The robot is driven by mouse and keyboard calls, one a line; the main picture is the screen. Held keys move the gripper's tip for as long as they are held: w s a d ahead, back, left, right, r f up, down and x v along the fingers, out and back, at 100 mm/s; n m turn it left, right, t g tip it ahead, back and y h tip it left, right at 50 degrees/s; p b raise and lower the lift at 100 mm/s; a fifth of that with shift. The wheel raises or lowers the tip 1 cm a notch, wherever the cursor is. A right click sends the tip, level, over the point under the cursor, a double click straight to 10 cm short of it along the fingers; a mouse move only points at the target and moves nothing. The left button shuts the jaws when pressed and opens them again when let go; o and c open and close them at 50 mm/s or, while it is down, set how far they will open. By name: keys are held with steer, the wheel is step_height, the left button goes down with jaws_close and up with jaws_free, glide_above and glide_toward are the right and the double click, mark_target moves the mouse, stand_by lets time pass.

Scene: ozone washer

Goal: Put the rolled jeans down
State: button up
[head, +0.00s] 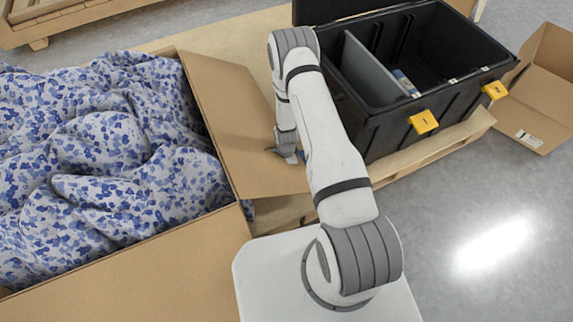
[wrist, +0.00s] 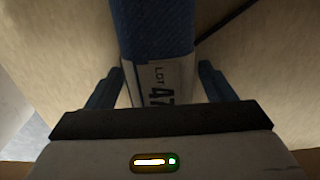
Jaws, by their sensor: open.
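The rolled jeans (wrist: 153,35) are a dark blue roll with a pale band marked "LOT 47" in the wrist view. They lie on a pale tan surface (wrist: 60,40), running away from my gripper. My gripper (wrist: 160,85) is open, with one dark finger on each side of the banded end; small gaps show between the fingers and the roll. In the head view my gripper (head: 287,153) points down beside the cardboard box flap, and most of the roll is hidden there.
A large cardboard box (head: 140,280) full of blue-and-white patterned cloth (head: 100,150) stands at left. Its raised flap (head: 240,125) is close to my gripper. A black divided crate (head: 390,130) with yellow tags is on a wooden pallet (head: 440,148). An open carton (head: 545,90) is at right.

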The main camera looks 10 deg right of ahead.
steer(key=s+r+n+p, duration=0.2)
steer(key=r+n, duration=0.2)
steer(key=r, duration=1.6)
steer(key=s+r+n+p, duration=0.1)
steer(key=r+n+p, duration=0.15)
steer(key=r, duration=1.65)
steer(key=s+r+n+t, duration=0.1)
steer(key=s+r+n, duration=0.8)
steer(key=s+r, duration=0.8)
steer(key=shift+s+r, duration=0.2)
steer(key=shift+s, duration=0.65)
steer(key=shift+d, duration=0.1)
